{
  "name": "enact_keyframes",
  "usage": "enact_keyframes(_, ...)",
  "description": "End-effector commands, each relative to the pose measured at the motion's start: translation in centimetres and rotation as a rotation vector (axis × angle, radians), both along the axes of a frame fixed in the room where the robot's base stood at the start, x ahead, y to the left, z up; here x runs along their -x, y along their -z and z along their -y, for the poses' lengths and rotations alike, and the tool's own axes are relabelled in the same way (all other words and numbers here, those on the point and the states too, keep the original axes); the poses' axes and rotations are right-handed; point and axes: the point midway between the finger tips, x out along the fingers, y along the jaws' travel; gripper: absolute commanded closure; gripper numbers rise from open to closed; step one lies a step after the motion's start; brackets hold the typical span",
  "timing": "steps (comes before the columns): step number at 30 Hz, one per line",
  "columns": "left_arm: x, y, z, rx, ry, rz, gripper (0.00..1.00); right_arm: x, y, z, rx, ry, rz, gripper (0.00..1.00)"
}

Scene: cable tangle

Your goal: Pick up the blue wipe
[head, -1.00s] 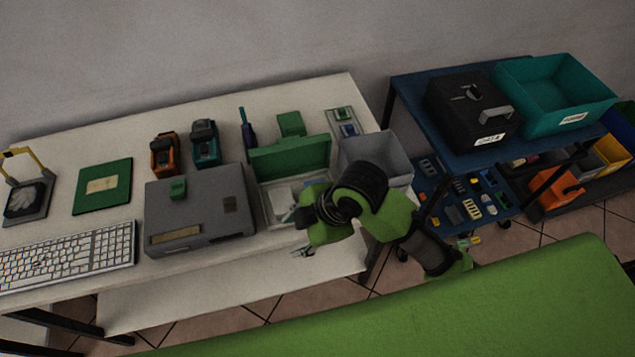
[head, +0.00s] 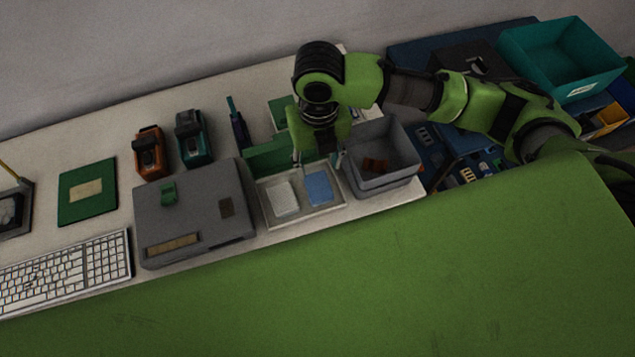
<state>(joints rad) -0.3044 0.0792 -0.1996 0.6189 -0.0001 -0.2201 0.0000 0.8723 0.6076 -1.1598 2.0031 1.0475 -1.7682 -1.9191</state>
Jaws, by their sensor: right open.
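The blue wipe (head: 319,188) lies flat in the right part of a shallow white box (head: 270,222) on the table. A white wipe or pad (head: 282,198) lies to its left in the same box. My right gripper (head: 319,161) points down just behind the blue wipe in the picture, with its fingers apart and nothing between them. I cannot tell its exact height above the box. My left gripper is not in view.
The box's green lid (head: 266,156) stands open behind, partly hidden by my right arm. A grey bin (head: 388,187) with reddish-brown items stands close on the right. A grey case (head: 195,212) stands on the left, with a keyboard (head: 70,270) beyond it.

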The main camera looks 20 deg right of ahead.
Motion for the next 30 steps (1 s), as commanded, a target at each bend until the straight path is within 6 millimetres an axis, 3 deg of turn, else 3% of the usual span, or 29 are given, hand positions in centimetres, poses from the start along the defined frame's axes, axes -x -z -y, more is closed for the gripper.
enact_keyframes(6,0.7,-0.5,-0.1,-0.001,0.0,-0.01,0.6,0.0,3.7,0.0,-0.001,0.002,-0.001,0.56)
enact_keyframes(14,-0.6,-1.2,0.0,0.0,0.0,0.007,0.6,0.0,5.7,0.0,0.0,0.003,-0.002,0.56)
enact_keyframes(21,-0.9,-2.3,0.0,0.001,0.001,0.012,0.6,-0.2,9.2,0.0,0.0,0.003,0.0,0.56)
enact_keyframes(30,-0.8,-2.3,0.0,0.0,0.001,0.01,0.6,-0.3,10.0,0.0,-0.001,0.001,0.004,0.56)
